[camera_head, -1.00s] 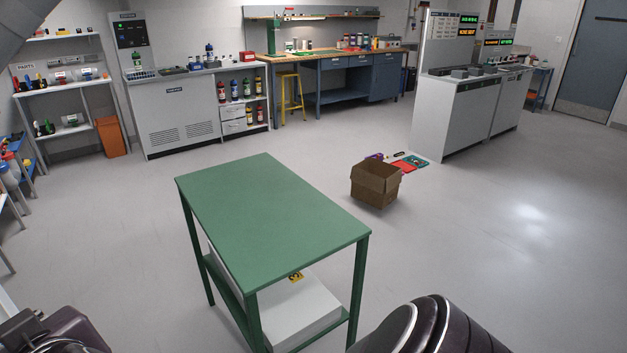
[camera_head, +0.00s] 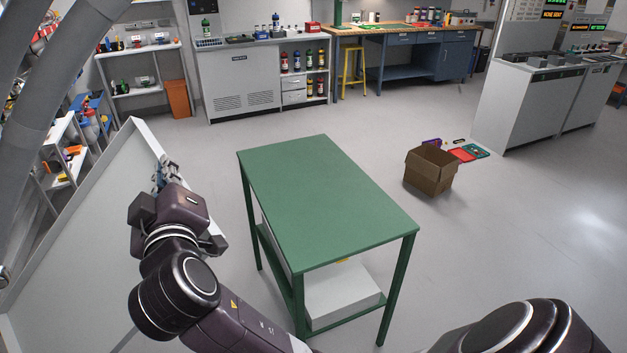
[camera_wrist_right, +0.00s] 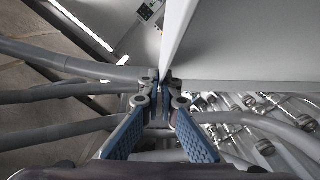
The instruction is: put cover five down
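A large pale grey-white cover (camera_head: 75,245), a flat panel with a raised rim, stands tilted at the left of the head view. No number shows on it, so I cannot tell whether it is cover five. My right gripper (camera_head: 165,172) is at its upper right edge. In the right wrist view, my right gripper (camera_wrist_right: 165,78) is shut on the thin rim of the cover (camera_wrist_right: 245,45). The fingertips are small and partly hidden in the head view. My left gripper is not in view.
A green table (camera_head: 320,200) with a bare top stands in the middle; a white box-like piece (camera_head: 340,295) lies on its lower shelf. Thick grey tubes (camera_head: 40,130) run close at the left. A cardboard box (camera_head: 430,172) is on the floor.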

